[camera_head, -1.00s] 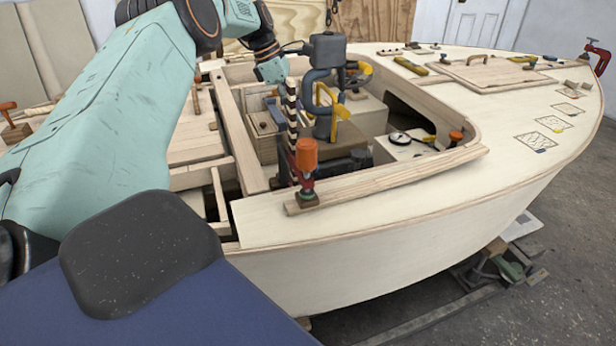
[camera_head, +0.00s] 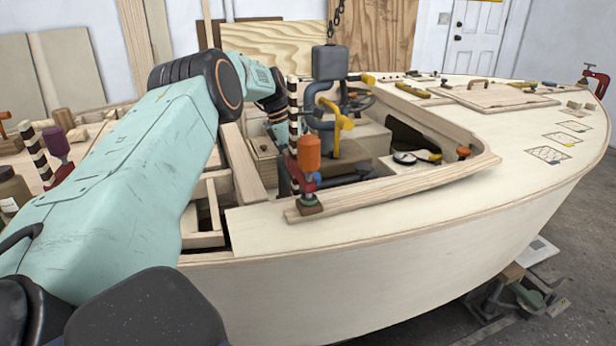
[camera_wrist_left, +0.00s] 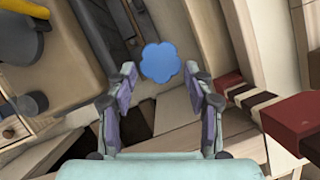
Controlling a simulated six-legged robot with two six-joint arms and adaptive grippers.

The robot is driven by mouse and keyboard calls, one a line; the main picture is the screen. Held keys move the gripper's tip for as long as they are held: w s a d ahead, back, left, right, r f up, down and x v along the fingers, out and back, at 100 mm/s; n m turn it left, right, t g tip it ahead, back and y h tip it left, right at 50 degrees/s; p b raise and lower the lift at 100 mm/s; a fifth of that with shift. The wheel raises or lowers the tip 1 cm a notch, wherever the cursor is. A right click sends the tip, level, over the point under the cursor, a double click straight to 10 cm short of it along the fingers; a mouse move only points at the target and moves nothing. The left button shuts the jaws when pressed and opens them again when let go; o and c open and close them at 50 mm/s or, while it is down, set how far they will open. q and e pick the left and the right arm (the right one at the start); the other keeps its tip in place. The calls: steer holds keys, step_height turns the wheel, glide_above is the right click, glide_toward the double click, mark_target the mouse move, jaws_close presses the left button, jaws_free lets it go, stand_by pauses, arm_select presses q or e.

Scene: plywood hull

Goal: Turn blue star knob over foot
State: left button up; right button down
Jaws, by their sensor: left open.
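The blue star knob (camera_wrist_left: 160,62) shows in the left wrist view, ahead of and between the fingertips of my left gripper (camera_wrist_left: 165,78). The two fingers stand apart on either side, with a gap to the knob visible on both sides. I cannot tell how far below the fingertips the knob lies. The foot under the knob cannot be made out. My right gripper is not in view.
An orange-handled clamp (camera_head: 309,155) stands on the near cockpit edge. A red clamp part (camera_wrist_left: 298,122) lies right of the gripper in the wrist view. A grey pump-like post with a yellow handle (camera_head: 330,90) rises in the cockpit. The foredeck (camera_head: 480,150) has open space.

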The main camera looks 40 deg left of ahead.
arm_select(q)
steer(key=shift+b+x, duration=0.3)
steer(key=shift+x, duration=0.7)
jaws_close()
